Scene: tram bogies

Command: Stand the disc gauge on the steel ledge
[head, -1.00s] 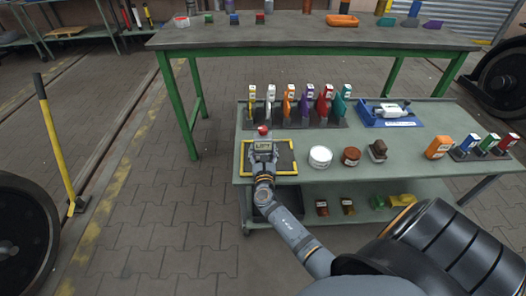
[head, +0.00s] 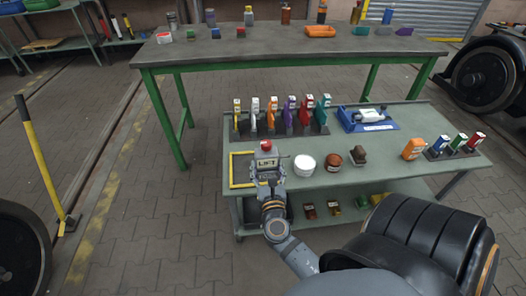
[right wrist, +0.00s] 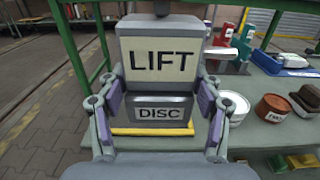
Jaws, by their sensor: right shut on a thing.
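I cannot make out for certain which surface is the steel ledge. My left gripper is not in view.
On the trolley (head: 330,185) are a yellow-bordered square (head: 236,183), a row of coloured gauges, a white tub (head: 304,165), a brown tin (head: 331,157) and a blue tray (head: 366,119). A long workbench (head: 270,45) stands behind. Wheels and a yellow-handled tool (head: 41,160) flank the floor.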

